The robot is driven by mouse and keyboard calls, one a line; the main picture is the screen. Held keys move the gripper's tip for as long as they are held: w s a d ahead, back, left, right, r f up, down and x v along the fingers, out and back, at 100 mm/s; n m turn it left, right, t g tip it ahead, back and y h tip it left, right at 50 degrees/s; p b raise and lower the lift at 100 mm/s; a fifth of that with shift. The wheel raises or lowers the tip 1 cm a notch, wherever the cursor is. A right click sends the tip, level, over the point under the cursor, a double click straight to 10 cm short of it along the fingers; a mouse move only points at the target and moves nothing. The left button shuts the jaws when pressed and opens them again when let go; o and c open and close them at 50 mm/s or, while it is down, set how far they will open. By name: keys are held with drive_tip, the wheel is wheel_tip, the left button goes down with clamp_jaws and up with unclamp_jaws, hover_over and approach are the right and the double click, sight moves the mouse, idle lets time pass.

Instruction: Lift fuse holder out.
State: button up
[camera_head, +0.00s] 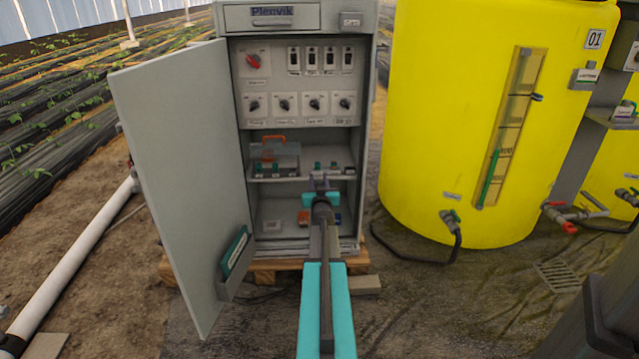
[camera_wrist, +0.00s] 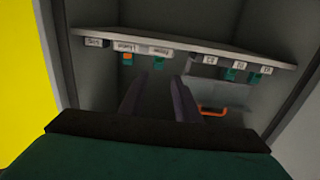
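No single part is clearly marked as the fuse holder. Small green parts with white labels sit along the shelf front in the open cabinet (camera_head: 232,110), with some green parts (camera_head: 276,168) at left and others (camera_head: 318,166) at right. The wrist view shows them as an orange-and-green part (camera_wrist: 127,60), a green part (camera_wrist: 159,62) and more green parts (camera_wrist: 231,73). My gripper (camera_head: 320,182) is at the cabinet opening, in front of the shelf's right half. In the wrist view its two dark fingers (camera_wrist: 158,88) are apart, with nothing seen between them. Contact cannot be told.
A clear box with an orange handle (camera_head: 273,140) stands on the shelf at left. The grey cabinet door (camera_head: 180,170) is swung open to the left. Small orange (camera_head: 304,217) and other parts lie in the lower bay. A yellow tank (camera_head: 440,120) stands at right.

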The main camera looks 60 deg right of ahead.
sight(318, 165)
drive_tip(key=shift+d, duration=0.2)
drive_tip(key=shift+p+x, duration=0.3)
drive_tip(key=shift+x, duration=4.1)
drive_tip(key=shift+s, duration=0.1)
drive_tip(key=shift+c, duration=0.2)
clamp_jaws()
drive_tip(key=shift+r, duration=0.1)
drive_tip(key=shift+r+p, duration=0.85)
drive_tip(key=shift+r, duration=0.25)
